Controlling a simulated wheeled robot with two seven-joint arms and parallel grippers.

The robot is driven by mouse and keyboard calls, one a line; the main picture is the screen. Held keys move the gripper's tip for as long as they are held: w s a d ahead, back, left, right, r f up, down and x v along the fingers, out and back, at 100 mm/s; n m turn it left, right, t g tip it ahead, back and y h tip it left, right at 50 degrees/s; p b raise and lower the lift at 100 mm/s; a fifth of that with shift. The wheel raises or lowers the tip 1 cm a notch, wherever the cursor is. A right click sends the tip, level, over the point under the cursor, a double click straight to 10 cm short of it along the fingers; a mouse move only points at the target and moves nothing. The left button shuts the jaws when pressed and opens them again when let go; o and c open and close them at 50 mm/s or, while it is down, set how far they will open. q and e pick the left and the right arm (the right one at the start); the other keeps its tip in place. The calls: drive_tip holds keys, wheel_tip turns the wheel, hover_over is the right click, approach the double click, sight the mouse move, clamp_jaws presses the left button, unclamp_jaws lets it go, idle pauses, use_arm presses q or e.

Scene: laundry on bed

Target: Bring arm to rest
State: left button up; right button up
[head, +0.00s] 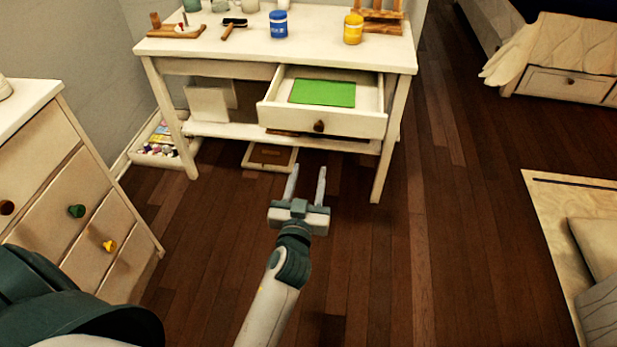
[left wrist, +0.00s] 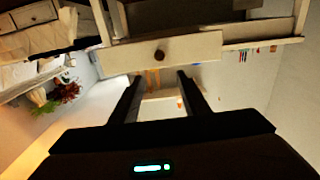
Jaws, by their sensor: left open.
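My left gripper (head: 305,184) is open and empty, with its two fingers pointing at the white desk. It is in front of and below the desk's open drawer (head: 320,119), apart from it in the head view. The left wrist view shows its two dark fingers (left wrist: 157,84) spread with nothing between them, and the drawer front with its round knob (left wrist: 159,55) beyond. My left arm reaches up from the bottom of the head view. My right gripper is in neither view.
The white desk (head: 215,47) carries a blue jar (head: 279,25), a yellow jar (head: 353,29) and a brush. A green sheet (head: 322,93) lies in the open drawer. A white dresser (head: 60,190) stands at the left. The wood floor (head: 440,230) right of my arm is clear.

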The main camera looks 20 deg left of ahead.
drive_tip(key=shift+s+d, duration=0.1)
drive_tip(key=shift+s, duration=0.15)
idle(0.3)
